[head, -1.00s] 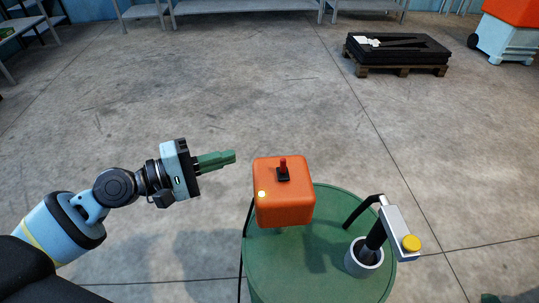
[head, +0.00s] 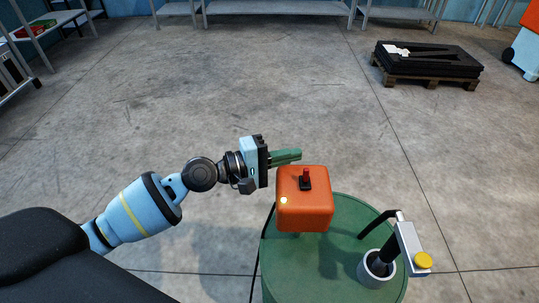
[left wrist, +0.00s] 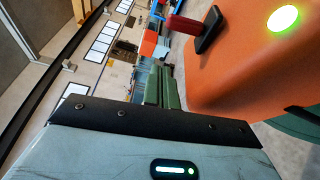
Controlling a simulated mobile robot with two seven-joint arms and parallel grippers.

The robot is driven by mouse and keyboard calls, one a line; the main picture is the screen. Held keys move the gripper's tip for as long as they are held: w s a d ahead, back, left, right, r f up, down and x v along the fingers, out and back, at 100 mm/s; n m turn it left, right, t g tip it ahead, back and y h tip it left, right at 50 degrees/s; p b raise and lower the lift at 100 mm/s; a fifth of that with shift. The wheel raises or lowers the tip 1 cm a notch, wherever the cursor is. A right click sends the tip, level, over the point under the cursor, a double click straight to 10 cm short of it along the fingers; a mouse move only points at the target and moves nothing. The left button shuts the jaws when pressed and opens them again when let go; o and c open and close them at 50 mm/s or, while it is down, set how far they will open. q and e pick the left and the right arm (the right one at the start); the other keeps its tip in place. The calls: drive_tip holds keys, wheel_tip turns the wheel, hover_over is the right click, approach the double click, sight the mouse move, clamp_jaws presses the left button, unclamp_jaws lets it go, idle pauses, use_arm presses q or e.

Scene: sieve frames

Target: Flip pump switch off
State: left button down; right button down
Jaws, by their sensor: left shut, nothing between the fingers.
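The orange pump box (head: 304,208) stands on a green round drum top (head: 338,262). On its top is a black base with a red switch lever (head: 306,174); it also shows in the left wrist view (left wrist: 184,27). A round lamp (head: 284,200) on the box glows yellow-green, bright in the left wrist view (left wrist: 284,18). My left gripper (head: 299,155) has green fingers, shut and empty. In the head view its tips appear just behind and left of the lever, apart from it. My right gripper is not in view.
A grey cup (head: 368,272) with a dark tube and a grey device with a yellow knob (head: 423,260) are at the drum's right side. A pallet with a black load (head: 428,62) lies far back. The floor between is clear.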

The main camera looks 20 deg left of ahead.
sight(292, 179)
use_arm(q)
drive_tip(key=shift+w+d+r, duration=0.1)
drive_tip(key=shift+w+d, duration=0.05)
drive_tip(key=shift+d, duration=0.3)
drive_tip(key=shift+s+d+r+p, duration=0.1)
drive_tip(key=shift+s+d+p, duration=0.05)
drive_tip(key=shift+s+p, duration=0.3)
drive_tip(key=shift+s+d+r+p, duration=0.1)
drive_tip(key=shift+s+d+p, duration=0.05)
drive_tip(key=shift+s+p, duration=0.3)
drive_tip(key=shift+s+d+p, duration=0.35)
drive_tip(key=shift+s+p, duration=0.05)
drive_tip(key=shift+s, duration=0.4)
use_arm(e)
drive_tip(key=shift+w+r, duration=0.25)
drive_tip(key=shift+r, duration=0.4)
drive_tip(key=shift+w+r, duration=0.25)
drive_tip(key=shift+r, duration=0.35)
use_arm(q)
drive_tip(key=shift+s+f, duration=0.1)
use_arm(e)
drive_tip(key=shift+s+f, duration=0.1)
